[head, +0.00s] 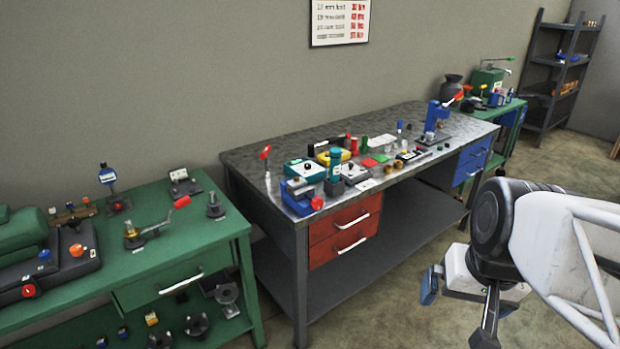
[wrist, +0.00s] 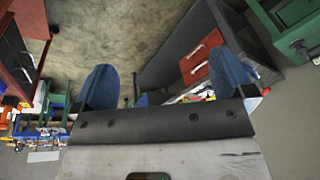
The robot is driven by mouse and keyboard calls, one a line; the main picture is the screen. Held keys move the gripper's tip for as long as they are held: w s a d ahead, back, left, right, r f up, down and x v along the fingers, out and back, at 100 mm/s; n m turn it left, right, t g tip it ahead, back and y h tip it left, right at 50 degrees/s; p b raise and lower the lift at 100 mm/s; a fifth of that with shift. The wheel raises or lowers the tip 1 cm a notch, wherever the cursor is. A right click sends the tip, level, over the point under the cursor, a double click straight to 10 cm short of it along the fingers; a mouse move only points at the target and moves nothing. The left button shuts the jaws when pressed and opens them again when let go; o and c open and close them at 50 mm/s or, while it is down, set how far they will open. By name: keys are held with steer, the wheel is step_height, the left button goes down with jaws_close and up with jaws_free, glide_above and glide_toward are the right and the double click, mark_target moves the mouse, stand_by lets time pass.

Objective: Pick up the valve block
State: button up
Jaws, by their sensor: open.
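I cannot single out the valve block for certain among the small parts on the grey metal workbench (head: 240,158) in the head view. My gripper (head: 430,287) is at the lower right of the head view, out over the floor in front of the workbench and well apart from it. In the wrist view, its two blue fingers stand wide apart with nothing between them (wrist: 162,65). The gripper is open and empty.
A blue press (head: 436,118) stands farther right. A green bench (head: 150,270) stands left. Open floor (head: 400,268) lies in front.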

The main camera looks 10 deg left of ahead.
steer(key=w+a+m+t+y, duration=0.1)
steer(key=w+a+m+y, duration=0.25)
steer(key=w+a, duration=0.55)
steer(key=w+a+m+y, duration=0.2)
steer(key=w+a+m, duration=0.2)
steer(key=w, duration=0.9)
steer(key=w+a+m+t+y, duration=0.1)
steer(key=w+a+m+y, duration=0.25)
steer(key=w+a, duration=0.55)
steer(key=w+a+f+m+t, duration=0.1)
steer(key=w+a+f+m, duration=0.15)
steer(key=w, duration=0.45)
steer(key=w+a+f+m+t, duration=0.1)
steer(key=w+f+m, duration=0.25)
steer(key=w, duration=0.35)
steer(key=m+t, duration=0.3)
steer(key=m, duration=0.5)
glide_toward(299, 179)
steer(key=x, duration=0.2)
steer(key=shift+w+a+r, duration=0.1)
steer(key=shift+w+a, duration=0.05)
steer(key=shift+a, duration=0.3)
steer(key=shift+w+a+f+m, duration=0.1)
steer(key=shift+w+f+m, duration=0.2)
steer(key=shift+f+m, duration=0.15)
steer(key=shift+a, duration=0.1)
steer(key=shift+x, duration=1.2)
